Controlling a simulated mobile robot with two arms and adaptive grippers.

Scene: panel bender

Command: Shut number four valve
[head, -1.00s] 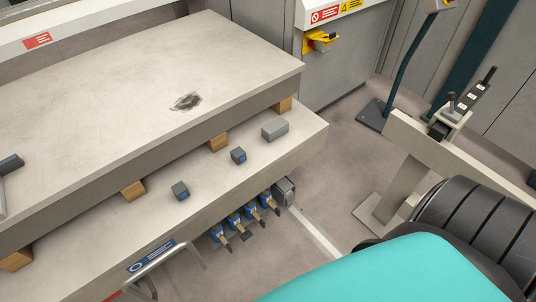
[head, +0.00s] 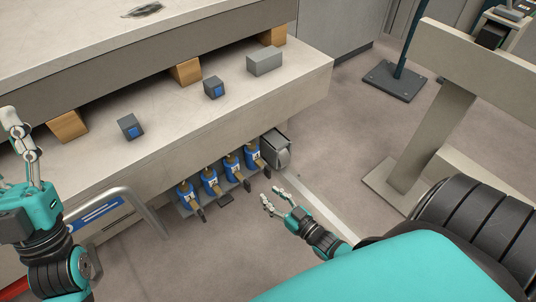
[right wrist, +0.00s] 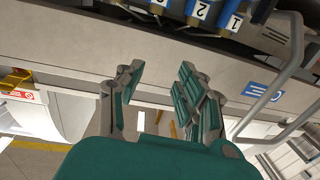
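Blue valves with brass parts and dark-tipped levers stand in a row under the press bed's front edge in the head view. The wrist view shows the labels 1 (right wrist: 235,22), 2 (right wrist: 200,11) and 3 (right wrist: 157,6) upside down. By that order, number four valve (head: 252,157) is the rightmost in the head view, beside a grey box. Its dark lever tip points down and right. My right gripper (head: 272,196) is open and empty, just below and right of that lever, apart from it.
A grey metal box (head: 276,149) sits right of the valves. A bent metal rail (head: 135,205) and blue sign (head: 97,214) are left of them. The bed ledge (head: 180,115) overhangs above. Open floor (head: 330,150) lies to the right.

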